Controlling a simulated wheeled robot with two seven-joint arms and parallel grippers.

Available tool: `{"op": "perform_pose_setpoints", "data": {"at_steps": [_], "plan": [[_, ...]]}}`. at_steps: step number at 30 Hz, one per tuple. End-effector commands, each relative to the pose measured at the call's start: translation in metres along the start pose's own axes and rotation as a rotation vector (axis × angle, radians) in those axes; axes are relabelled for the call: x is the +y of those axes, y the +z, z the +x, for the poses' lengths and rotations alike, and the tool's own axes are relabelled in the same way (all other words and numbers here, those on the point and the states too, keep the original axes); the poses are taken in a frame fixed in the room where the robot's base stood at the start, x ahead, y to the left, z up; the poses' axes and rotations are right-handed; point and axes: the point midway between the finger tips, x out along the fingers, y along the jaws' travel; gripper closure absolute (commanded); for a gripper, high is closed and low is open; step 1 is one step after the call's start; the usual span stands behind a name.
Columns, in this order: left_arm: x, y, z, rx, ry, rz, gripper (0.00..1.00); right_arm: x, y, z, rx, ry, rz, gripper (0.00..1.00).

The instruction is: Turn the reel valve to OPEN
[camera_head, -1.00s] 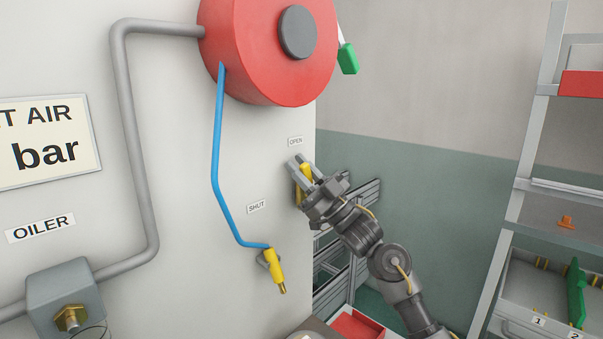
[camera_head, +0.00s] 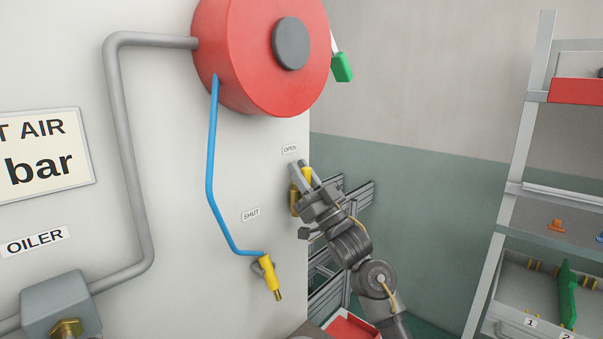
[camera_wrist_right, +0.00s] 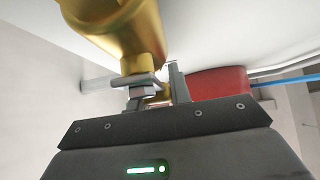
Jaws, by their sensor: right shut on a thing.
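The yellow reel valve (camera_head: 295,203) is on the pale wall panel, between the SHUT label (camera_head: 251,214) at lower left and the OPEN label (camera_head: 290,149) above. My right gripper (camera_head: 308,172) is at the valve, just below the OPEN label, with its fingers shut on the yellow handle (camera_head: 307,174). The fingers and arm hide part of the valve. In the right wrist view, a brass-yellow valve body (camera_wrist_right: 120,30) looms close, and a small gold part shows between the fingers of the right gripper (camera_wrist_right: 158,88). My left gripper is not in view.
A red hose reel (camera_head: 262,55) is above, with a blue hose (camera_head: 210,165) ending in a yellow nozzle (camera_head: 270,277) left of the valve. A grey pipe (camera_head: 130,150) runs farther left. A shelf rack (camera_head: 520,150) stands at the right.

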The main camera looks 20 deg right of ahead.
Motion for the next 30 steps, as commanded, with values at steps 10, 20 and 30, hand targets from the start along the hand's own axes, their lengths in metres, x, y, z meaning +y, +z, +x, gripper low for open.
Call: {"op": "perform_pose_setpoints", "data": {"at_steps": [10, 20, 30], "plan": [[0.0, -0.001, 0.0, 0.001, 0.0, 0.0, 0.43, 0.0, 0.0, 0.0, -0.001, 0.0, -0.001, 0.58], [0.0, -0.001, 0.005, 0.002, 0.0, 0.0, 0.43, 0.0, 0.002, -0.009, -0.001, 0.0, -0.002, 0.58], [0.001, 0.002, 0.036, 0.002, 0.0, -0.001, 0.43, 0.0, 0.004, -0.074, -0.002, 0.0, -0.002, 0.58]]}}
